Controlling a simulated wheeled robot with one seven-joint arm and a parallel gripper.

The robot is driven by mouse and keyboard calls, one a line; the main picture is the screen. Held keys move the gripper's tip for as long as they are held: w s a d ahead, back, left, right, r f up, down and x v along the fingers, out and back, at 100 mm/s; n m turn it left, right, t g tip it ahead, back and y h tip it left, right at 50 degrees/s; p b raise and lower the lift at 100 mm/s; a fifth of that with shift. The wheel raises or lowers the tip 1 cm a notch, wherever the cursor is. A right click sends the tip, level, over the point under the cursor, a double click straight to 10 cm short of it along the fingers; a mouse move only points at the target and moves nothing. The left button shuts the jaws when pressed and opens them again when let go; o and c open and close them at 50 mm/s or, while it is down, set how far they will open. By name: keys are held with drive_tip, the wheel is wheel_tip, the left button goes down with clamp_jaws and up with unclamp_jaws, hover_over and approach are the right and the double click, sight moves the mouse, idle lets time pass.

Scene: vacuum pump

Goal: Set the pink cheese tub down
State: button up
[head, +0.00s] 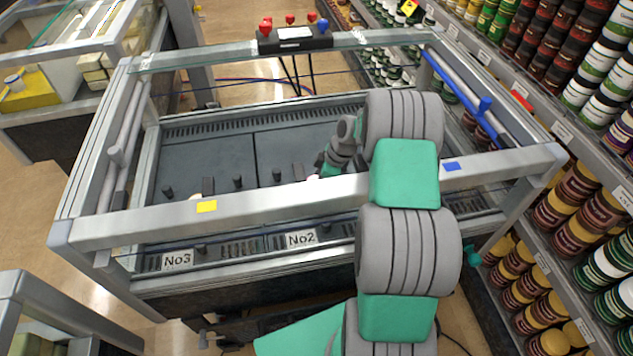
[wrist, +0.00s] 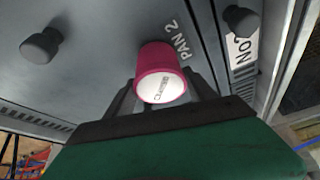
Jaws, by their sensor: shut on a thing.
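The pink cheese tub (wrist: 161,74) is in the wrist view, with a white lettered end facing the camera. My gripper (wrist: 164,88) is shut on it, with a dark finger on each side. The tub is over the grey panel marked PAN 2 (wrist: 169,42); I cannot tell whether it touches the panel. In the head view my gripper (head: 318,172) reaches down into the metal-framed case, partly behind the front rail. Only a small bit of the tub (head: 313,177) shows there.
Dark knobs (wrist: 41,45) stand up from the panels. The left panel (head: 205,160) has open room. Shelves of jars (head: 575,190) stand close on the right.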

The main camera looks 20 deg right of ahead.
drive_tip(key=shift+f+b, duration=0.2)
drive_tip(key=shift+b, duration=0.1)
drive_tip(key=o, duration=1.7)
drive_tip(key=shift+r, duration=0.1)
drive_tip(key=shift+r+p, duration=0.3)
drive_tip(key=shift+p, duration=0.15)
drive_tip(key=b+v, duration=0.2)
drive_tip(key=v, duration=0.9)
drive_tip(key=shift+d+r, duration=0.15)
drive_tip(key=shift+r, duration=0.15)
